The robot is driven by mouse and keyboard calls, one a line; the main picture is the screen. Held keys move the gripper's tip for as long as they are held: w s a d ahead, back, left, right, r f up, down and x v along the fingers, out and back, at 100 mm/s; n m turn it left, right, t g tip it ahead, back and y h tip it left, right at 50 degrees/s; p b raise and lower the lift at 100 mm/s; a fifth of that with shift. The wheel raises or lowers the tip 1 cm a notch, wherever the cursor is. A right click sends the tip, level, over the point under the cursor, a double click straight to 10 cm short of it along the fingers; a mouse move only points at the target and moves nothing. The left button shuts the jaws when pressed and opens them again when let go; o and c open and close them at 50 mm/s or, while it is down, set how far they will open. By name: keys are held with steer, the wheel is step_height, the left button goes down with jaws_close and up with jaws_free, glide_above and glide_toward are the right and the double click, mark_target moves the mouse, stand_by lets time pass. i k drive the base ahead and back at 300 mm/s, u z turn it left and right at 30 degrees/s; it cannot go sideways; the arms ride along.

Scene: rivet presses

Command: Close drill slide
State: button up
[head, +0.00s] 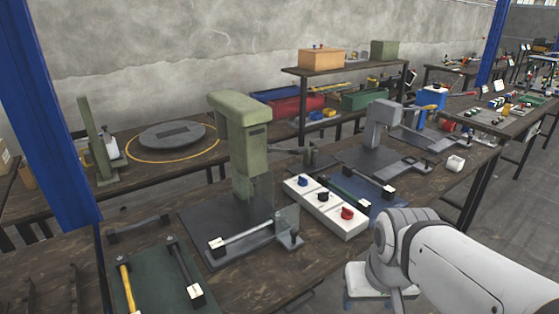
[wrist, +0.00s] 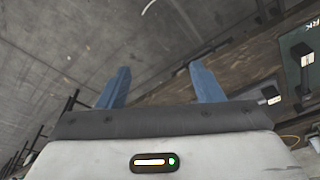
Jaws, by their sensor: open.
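A green press (head: 240,125) stands on a dark base plate on the workbench in the head view. A metal bar handle (head: 245,236) with a white tag lies across its base, beside a clear guard plate (head: 287,222). A grey press (head: 383,118) stands farther right, with a tagged handle (head: 415,161) near its base. I cannot tell which part is the drill slide, as the tags are too small to read. My gripper (wrist: 162,69) shows in the wrist view with its two blue fingers apart and nothing between them. In the head view it is out of sight.
A white control box (head: 326,207) with blue, black and red knobs sits between the presses. A green plate (head: 155,280) with tagged handles lies at the near left. A white cup (head: 455,163) stands at the right. My arm fills the lower right.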

mark_target(288, 236)
steer(key=z, duration=1.6)
steer(key=k, duration=1.25)
steer(key=u, duration=1.3)
steer(key=i, duration=1)
